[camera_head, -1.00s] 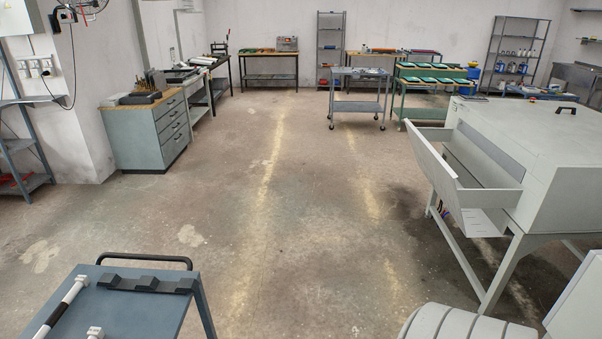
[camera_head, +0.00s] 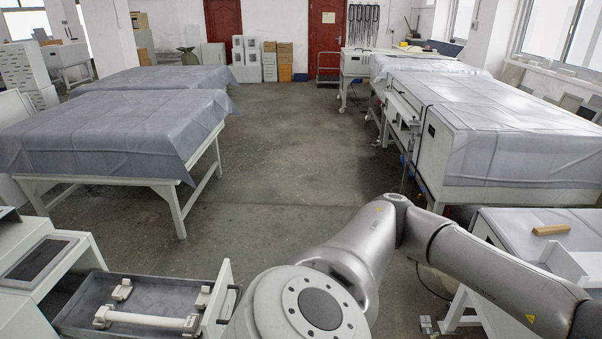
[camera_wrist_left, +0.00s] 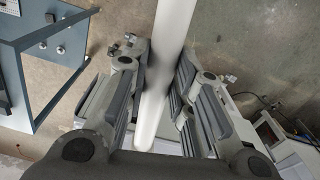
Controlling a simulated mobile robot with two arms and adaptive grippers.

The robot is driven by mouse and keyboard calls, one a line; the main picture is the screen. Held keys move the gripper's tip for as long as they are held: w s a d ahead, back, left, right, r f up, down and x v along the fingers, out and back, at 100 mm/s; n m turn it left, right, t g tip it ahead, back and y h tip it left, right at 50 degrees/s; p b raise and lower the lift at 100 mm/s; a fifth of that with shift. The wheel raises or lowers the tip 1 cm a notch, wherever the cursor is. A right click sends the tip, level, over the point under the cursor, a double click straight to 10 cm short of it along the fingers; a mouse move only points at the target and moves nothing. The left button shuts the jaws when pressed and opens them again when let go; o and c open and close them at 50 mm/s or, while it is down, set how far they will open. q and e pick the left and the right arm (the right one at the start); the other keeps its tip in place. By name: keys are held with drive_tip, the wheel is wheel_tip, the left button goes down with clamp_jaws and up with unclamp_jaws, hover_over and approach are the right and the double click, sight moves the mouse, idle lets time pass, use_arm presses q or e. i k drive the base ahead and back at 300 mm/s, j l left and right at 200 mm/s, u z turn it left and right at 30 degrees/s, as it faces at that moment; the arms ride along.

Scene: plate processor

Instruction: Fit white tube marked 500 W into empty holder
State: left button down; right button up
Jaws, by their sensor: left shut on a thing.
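My left gripper (camera_wrist_left: 160,85) is shut on a long white tube (camera_wrist_left: 174,25) in the left wrist view. The tube runs between the fingers and out past the top edge; no 500 W mark shows on it. In the head view, an open grey drawer (camera_head: 75,318) at the lower left contains a white tube (camera_head: 145,319) seated between two white end holders. Behind it, two more end holders, a left one (camera_head: 122,289) and a right one (camera_head: 202,299), have no tube between them. Neither gripper shows in the head view.
In the head view, my arm crosses the lower right foreground. A covered table (camera_head: 110,130) stands at left and a long covered machine (camera_head: 490,125) at right, with clear floor (camera_head: 300,170) between. A blue-grey trolley (camera_wrist_left: 30,48) is at the wrist view's upper left.

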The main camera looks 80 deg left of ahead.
sight(162, 295)
drive_tip(key=k+j+u, duration=0.15)
drive_tip(key=u, duration=0.3)
drive_tip(key=k+j+u, duration=0.1)
drive_tip(key=u, duration=0.35)
drive_tip(key=j+u, duration=0.6)
drive_tip(key=u, duration=0.25)
drive_tip(key=j+u, duration=0.25)
drive_tip(key=u, duration=0.2)
